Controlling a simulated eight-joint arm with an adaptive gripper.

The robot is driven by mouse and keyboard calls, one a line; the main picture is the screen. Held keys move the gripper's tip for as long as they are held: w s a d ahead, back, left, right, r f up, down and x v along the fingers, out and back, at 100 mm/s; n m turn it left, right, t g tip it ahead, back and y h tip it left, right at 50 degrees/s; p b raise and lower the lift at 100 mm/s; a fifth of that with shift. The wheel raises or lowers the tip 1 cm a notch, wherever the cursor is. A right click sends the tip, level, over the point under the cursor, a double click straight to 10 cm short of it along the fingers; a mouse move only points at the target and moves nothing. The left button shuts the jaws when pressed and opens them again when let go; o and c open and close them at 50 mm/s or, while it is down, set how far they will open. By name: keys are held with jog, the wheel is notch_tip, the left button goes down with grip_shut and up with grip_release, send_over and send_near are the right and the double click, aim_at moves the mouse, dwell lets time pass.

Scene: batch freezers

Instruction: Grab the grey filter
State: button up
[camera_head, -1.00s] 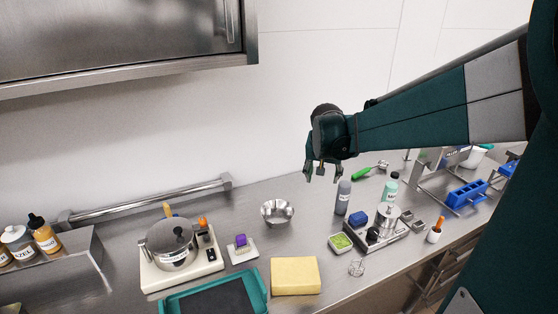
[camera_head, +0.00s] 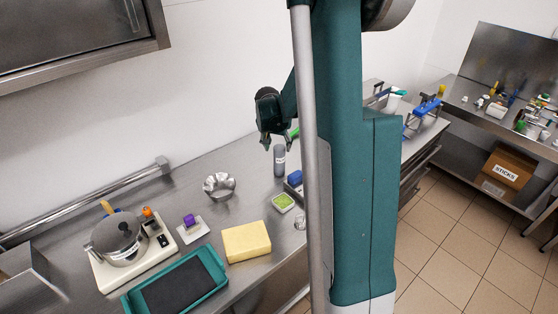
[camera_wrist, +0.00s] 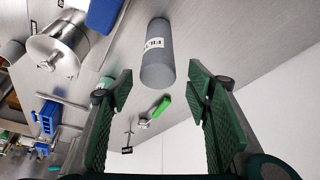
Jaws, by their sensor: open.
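The grey filter (camera_head: 279,161) is an upright grey cylinder on the steel counter, near the back wall. It also shows in the wrist view (camera_wrist: 158,62), top centre, with a white label whose visible letters begin "FIL". My gripper (camera_head: 272,143) is above and just left of the filter in the head view, fingers pointing down. In the wrist view my gripper (camera_wrist: 160,105) has its two green-padded fingers wide apart with nothing between them. The filter appears beyond the fingertips, apart from them.
A steel bowl (camera_head: 219,185), a yellow sponge (camera_head: 246,242) and a green-filled dish (camera_head: 283,203) stand left and in front. A steel canister (camera_wrist: 62,48), a blue block (camera_wrist: 104,14) and a green-handled tool (camera_wrist: 160,108) are near the filter. My column hides the counter's right part.

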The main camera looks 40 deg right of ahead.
aim_at(279, 148)
jog(key=shift+f, duration=0.5)
jog(key=shift+d+f, duration=0.1)
jog(key=shift+f, duration=0.05)
jog(key=shift+x, duration=1.15)
jog(key=shift+d+f, duration=0.1)
jog(key=shift+p+x, duration=0.3)
jog(key=shift+x, duration=2.15)
jog(key=shift+d, duration=0.2)
jog(key=shift+c, duration=0.5)
jog(key=c, duration=1.1)
